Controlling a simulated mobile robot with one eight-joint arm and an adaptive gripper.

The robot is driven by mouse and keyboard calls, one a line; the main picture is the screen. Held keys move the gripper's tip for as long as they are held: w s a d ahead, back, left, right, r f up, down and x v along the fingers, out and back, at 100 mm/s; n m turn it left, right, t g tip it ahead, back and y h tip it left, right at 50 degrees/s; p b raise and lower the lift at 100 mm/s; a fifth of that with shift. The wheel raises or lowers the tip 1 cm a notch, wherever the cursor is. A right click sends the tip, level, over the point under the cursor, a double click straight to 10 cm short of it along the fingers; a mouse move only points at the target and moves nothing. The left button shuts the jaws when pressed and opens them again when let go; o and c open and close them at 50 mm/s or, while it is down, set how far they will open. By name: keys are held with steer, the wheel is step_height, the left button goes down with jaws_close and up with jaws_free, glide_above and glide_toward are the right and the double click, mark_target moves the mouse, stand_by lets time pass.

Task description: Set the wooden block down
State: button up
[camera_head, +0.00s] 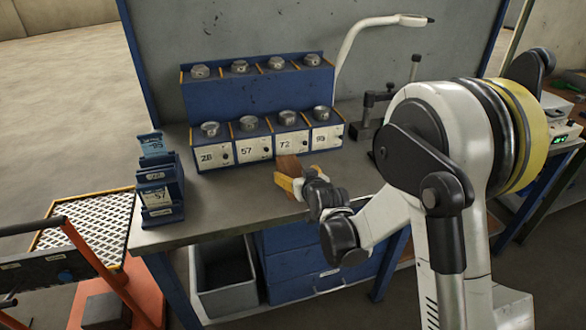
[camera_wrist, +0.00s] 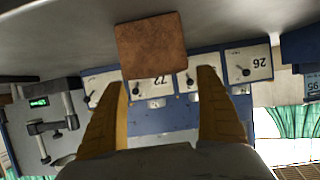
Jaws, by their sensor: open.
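The wooden block (camera_head: 287,164) is a small brown block in front of the blue station labelled 72, at the worktop. It shows as a reddish-brown square in the wrist view (camera_wrist: 151,45), just beyond my fingertips. My gripper (camera_head: 289,183) has yellow fingers, also seen in the wrist view (camera_wrist: 165,76), spread apart with a gap between them. The block is not enclosed by the fingers. Its underside is hidden, so I cannot tell exactly how it rests. The grey worktop (camera_head: 225,205) lies below.
The blue two-tier rack (camera_head: 258,100) with several metal cups and labels 26, 57, 72 and 95 stands behind. A blue card holder (camera_head: 160,190) stands at the left edge. A dark clamp stand (camera_head: 372,112) is to the right. Bare worktop lies between holder and gripper.

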steer(key=p+v, duration=0.1)
steer(key=v, duration=0.6)
steer(key=shift+s, duration=0.2)
